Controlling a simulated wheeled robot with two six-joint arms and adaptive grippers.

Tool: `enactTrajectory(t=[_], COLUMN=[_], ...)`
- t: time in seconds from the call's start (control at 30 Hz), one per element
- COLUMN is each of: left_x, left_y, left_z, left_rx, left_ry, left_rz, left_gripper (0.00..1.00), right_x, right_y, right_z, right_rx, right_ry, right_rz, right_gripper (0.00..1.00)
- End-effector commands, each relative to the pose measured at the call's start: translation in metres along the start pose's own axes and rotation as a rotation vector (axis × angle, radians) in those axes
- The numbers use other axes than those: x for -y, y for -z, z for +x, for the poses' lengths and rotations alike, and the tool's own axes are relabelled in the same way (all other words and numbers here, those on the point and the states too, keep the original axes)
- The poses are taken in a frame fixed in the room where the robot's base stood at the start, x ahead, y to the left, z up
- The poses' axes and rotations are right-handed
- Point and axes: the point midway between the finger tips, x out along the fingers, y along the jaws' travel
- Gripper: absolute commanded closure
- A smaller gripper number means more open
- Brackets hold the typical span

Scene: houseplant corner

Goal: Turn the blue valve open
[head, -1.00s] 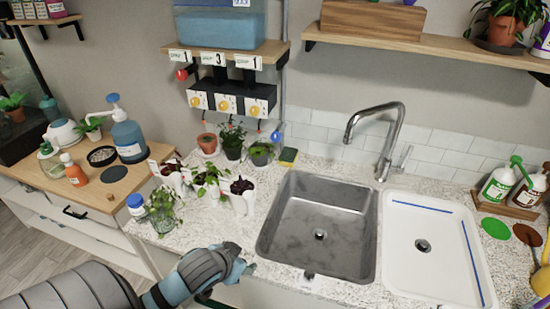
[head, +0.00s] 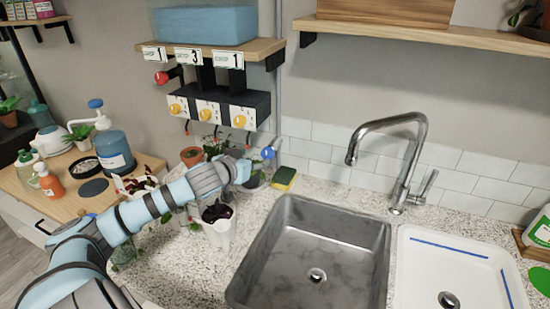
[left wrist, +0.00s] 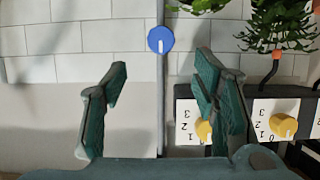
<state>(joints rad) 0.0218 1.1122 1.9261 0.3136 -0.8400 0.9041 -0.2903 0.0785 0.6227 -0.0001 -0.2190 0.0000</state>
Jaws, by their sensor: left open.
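The blue valve (head: 268,153) is a small round knob low on the grey vertical pipe by the wall, left of the faucet. In the left wrist view, the blue valve (left wrist: 160,40) has a white mark and lies just beyond the fingertips, roughly between them in the picture. My left gripper (left wrist: 163,72) is open and empty, with its two dark green fingers spread apart. In the head view, my left gripper (head: 248,168) reaches over the potted plants and ends just left of the valve; its fingers are hard to make out. My right gripper is not in view.
The black dosing box (head: 218,105) with yellow knobs hangs above and left of the valve. A red valve (head: 161,78) is further left. A yellow-green sponge (head: 284,178) lies below the valve. The sink (head: 310,250) is in front and the faucet (head: 395,150) right.

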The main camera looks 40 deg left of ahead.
Motion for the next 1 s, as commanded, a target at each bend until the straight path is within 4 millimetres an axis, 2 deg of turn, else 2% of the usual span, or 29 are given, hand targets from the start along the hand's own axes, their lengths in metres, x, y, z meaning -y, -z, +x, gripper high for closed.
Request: enactTrajectory(t=[0.13, 0.27, 0.4, 0.5, 0.67, 0.9, 1.0], left_x=[0.000, -0.002, -0.005, -0.004, -0.005, -0.004, -0.004], left_y=[0.000, 0.000, -0.001, -0.001, 0.000, 0.000, 0.000], left_z=[0.029, 0.071, 0.108, 0.123, 0.134, 0.135, 0.134], left_rx=[0.001, 0.002, 0.003, 0.003, 0.004, 0.005, 0.005], left_ry=[0.000, -0.003, -0.007, -0.005, -0.007, -0.006, -0.006], left_rz=[-0.014, -0.014, -0.007, -0.004, 0.001, 0.004, 0.003], left_gripper=[0.46, 0.46, 0.46, 0.46, 0.46, 0.46, 0.60], right_x=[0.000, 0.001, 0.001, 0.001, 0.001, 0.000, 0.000], right_y=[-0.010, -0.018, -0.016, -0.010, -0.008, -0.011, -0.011], right_z=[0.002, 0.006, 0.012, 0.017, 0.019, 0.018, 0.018], right_rx=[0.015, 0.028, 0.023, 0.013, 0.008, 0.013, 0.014], right_ry=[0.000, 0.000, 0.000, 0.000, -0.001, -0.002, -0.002], right_rz=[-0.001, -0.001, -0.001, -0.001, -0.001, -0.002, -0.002], right_gripper=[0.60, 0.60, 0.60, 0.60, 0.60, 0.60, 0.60])
